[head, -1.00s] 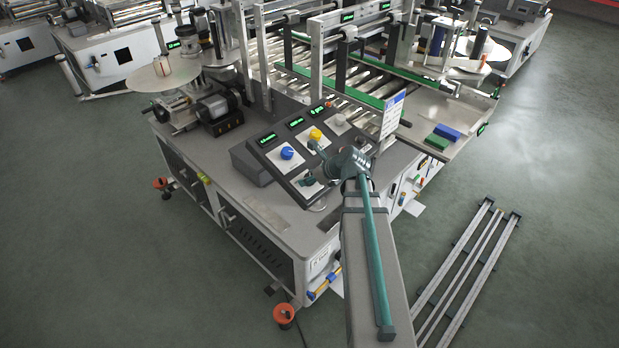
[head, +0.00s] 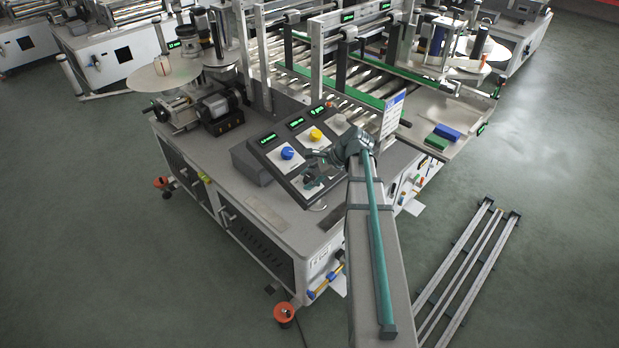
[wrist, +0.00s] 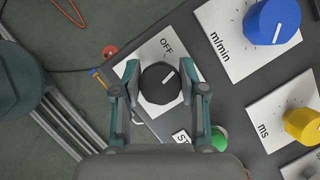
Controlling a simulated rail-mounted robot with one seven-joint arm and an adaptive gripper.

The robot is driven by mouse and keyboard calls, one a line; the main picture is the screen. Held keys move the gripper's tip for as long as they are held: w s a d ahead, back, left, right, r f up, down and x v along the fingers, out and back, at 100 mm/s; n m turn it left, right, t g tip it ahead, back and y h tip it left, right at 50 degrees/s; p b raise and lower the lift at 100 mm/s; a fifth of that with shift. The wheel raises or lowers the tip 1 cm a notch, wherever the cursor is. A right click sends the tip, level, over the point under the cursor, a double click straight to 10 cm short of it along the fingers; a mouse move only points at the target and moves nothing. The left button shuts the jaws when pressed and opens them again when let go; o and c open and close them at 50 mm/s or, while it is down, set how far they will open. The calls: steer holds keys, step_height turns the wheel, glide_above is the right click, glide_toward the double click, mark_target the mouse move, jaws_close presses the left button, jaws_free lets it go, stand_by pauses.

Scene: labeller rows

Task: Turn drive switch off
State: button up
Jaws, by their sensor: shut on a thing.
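The drive switch is a black round knob (wrist: 159,84) with a white pointer line, on a white plate marked OFF (wrist: 166,46) in the wrist view. The pointer slants toward the upper right of that view, to the right of the OFF lettering. My gripper (wrist: 162,86) is shut on the knob, one finger on each side. In the head view my gripper (head: 314,174) is at the near end of the sloped control panel (head: 275,158), and it hides most of the switch there.
A blue m/min knob (wrist: 272,20) and a yellow ms knob (wrist: 303,125) sit on the same panel. A green button (wrist: 219,138) is close to the right finger. The blue knob (head: 287,153) and yellow knob (head: 316,135) also show in the head view.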

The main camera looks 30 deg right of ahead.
steer(key=n+g, duration=0.1)
steer(key=n, duration=0.2)
steer(key=n+g, duration=0.1)
steer(key=n, duration=0.2)
steer(key=shift+n+g, duration=0.3)
steer(key=shift+g, duration=0.1)
steer(key=shift+s, duration=0.1)
steer(key=o, duration=1.1)
steer(key=shift+o, duration=0.2)
steer(key=v, duration=1.2)
steer(key=shift+a, duration=0.2)
